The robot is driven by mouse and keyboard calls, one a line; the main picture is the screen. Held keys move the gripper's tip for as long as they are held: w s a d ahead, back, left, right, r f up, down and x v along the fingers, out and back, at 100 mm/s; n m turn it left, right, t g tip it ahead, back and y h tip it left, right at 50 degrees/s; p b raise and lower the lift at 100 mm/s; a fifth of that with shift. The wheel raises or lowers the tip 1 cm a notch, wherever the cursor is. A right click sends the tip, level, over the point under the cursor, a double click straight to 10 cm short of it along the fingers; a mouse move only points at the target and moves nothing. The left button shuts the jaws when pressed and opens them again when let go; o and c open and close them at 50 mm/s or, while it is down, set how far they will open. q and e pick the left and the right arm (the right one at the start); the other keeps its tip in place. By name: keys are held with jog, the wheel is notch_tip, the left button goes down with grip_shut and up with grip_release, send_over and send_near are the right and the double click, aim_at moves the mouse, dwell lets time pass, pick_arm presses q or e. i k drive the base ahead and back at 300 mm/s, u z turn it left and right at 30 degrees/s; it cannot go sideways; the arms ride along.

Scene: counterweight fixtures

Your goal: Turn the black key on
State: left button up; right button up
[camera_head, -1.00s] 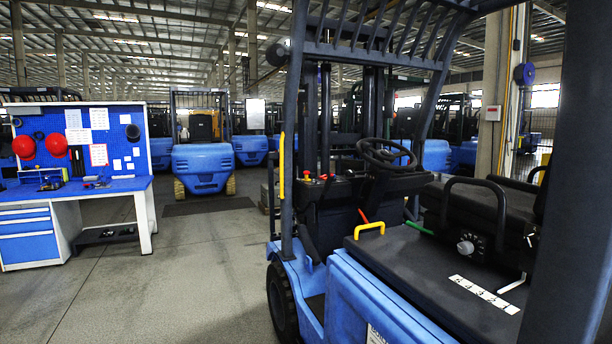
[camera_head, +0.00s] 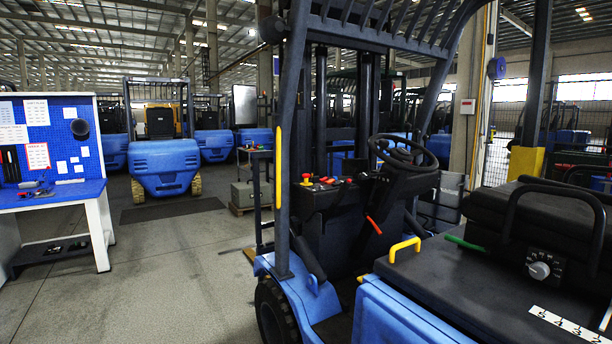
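A blue forklift (camera_head: 395,315) with a dark overhead frame stands close in front of me at the right. Its black steering wheel (camera_head: 403,152) and dark dashboard (camera_head: 335,195) show right of the middle. A red and yellow button (camera_head: 306,178) and several small red and yellow controls (camera_head: 328,181) sit on top of the dashboard. A black key cannot be made out at this distance. A round grey knob (camera_head: 539,270) is on the side of the black seat base. Neither of my grippers shows.
A blue workbench (camera_head: 60,192) with a pegboard stands at the left. Grey concrete floor (camera_head: 170,290) is clear between the workbench and the near forklift. A yellow handle (camera_head: 404,248) stands on the near forklift's cover.

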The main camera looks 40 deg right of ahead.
aim_at(316, 178)
jog(key=z, duration=0.35)
jog(key=i, duration=0.85)
jog(key=z, duration=0.7)
